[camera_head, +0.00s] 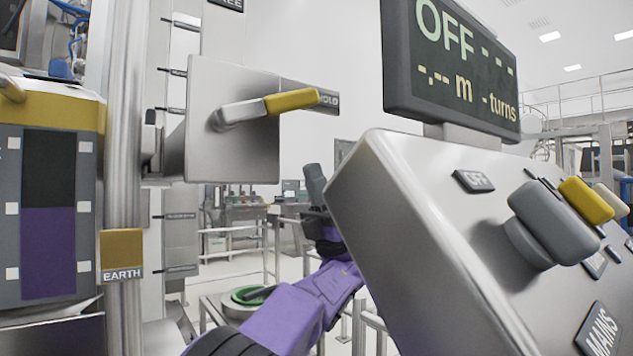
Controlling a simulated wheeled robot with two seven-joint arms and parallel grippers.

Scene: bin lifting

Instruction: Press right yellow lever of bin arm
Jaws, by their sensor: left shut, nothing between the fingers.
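A lever with a yellow grip (290,101) and a silver shaft sticks out to the right from a metal box (232,150) on a vertical post. A sign behind its tip reads partly "OLD". My left gripper (315,175) is dark grey, on a purple arm that rises from the bottom centre. It is shut and empty, below the yellow grip and apart from it, partly beside the console's edge. Another yellow handle end (10,90) shows at the left edge, mostly cut off. My right gripper is out of view.
A sloped metal console (420,230) fills the right, with a grey knob, a yellow-tipped switch (585,201) and a display (450,65) reading "OFF". A steel post (124,200) with an "EARTH" plate stands left. Open room shows between post and console.

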